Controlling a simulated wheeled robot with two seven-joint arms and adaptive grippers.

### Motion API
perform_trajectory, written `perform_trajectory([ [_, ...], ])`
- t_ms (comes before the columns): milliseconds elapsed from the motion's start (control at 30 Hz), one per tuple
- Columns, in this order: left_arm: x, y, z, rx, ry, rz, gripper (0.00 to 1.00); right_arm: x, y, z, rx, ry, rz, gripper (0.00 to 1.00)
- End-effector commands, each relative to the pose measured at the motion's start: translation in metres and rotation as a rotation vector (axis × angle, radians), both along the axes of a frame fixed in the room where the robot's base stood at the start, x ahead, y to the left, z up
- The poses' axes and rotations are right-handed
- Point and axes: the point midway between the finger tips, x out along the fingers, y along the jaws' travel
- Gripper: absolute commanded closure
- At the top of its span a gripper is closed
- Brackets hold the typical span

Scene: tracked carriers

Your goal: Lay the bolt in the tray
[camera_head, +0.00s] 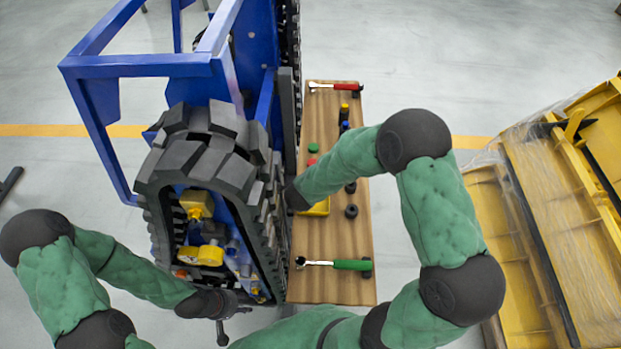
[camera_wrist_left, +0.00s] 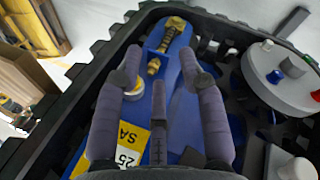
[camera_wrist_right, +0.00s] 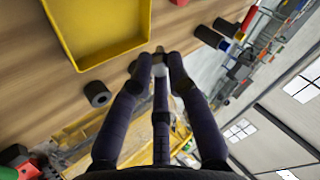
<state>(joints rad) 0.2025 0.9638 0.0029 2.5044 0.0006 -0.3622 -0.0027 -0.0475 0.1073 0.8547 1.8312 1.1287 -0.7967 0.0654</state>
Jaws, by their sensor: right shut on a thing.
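The yellow tray (camera_wrist_right: 98,28) lies on the wooden bench in the right wrist view; the part in sight is empty. In the head view only a corner of the tray (camera_head: 318,208) shows past my right arm. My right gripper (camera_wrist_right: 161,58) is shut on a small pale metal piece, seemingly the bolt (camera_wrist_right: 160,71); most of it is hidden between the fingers. It is apart from the tray, beside its edge in that picture. My left gripper (camera_wrist_left: 162,55) is open and empty over the tracked carrier's inside; it also shows in the head view (camera_head: 224,318).
The wooden bench (camera_head: 335,230) holds a red-handled ratchet (camera_head: 335,86), a green-handled ratchet (camera_head: 335,264) and small dark sockets (camera_head: 351,211). The blue tracked carrier (camera_head: 222,165) stands close along its left side. A yellow machine (camera_head: 560,190) stands at the right.

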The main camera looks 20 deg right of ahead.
Motion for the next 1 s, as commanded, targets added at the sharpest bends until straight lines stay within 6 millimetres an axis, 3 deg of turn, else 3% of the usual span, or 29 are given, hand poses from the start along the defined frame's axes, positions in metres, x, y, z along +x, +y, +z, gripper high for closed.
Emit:
perform_trajectory([
  [300, 0.001, 0.0, 0.007, 0.0, -0.002, 0.001, 0.6, -0.001, 0.001, 0.001, -0.003, 0.004, 0.003, 1.0],
  [1000, 0.001, 0.0, -0.039, 0.0, -0.002, 0.001, 0.6, -0.001, 0.0, -0.059, -0.004, 0.004, 0.003, 1.0],
])
